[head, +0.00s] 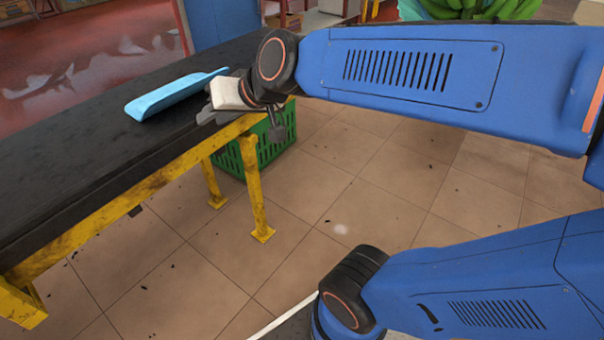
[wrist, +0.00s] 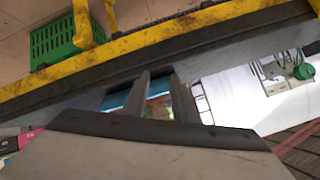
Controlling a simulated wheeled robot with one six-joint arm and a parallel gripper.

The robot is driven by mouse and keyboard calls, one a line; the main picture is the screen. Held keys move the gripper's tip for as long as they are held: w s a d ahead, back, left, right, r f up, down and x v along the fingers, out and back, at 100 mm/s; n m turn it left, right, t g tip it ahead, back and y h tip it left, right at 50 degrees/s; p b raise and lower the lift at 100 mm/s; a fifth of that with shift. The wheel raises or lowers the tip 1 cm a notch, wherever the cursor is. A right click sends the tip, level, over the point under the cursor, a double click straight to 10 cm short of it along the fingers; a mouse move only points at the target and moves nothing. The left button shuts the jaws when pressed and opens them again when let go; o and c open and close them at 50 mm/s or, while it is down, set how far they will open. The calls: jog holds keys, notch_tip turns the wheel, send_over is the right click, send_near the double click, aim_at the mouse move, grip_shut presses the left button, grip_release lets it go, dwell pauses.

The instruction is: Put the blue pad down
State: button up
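The light blue pad (head: 172,95) lies on the black top of the long table (head: 90,135) in the head view, slanting, its narrow right end close to my gripper. My gripper (head: 208,112) is at the table's near edge, just right of the pad. Whether my gripper touches the pad's right end is hidden by the wrist in the head view.
The table has a worn yellow frame (head: 150,190) with legs on a tiled floor. A green crate (head: 240,155) stands under it, and also shows in the wrist view (wrist: 58,40). The table top left of the pad is clear.

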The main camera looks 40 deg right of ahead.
jog(key=s+d+f+g+h, duration=0.2)
jog(key=s+d+f, duration=0.3)
jog(key=s, duration=0.3)
jog(key=s+d+f+n+g+h, duration=0.1)
jog(key=s+d+f+g+h, duration=0.1)
jog(key=s+d+f, duration=0.3)
jog(key=s+d+g, duration=0.1)
jog(key=s, duration=0.2)
jog(key=shift+f, duration=0.3)
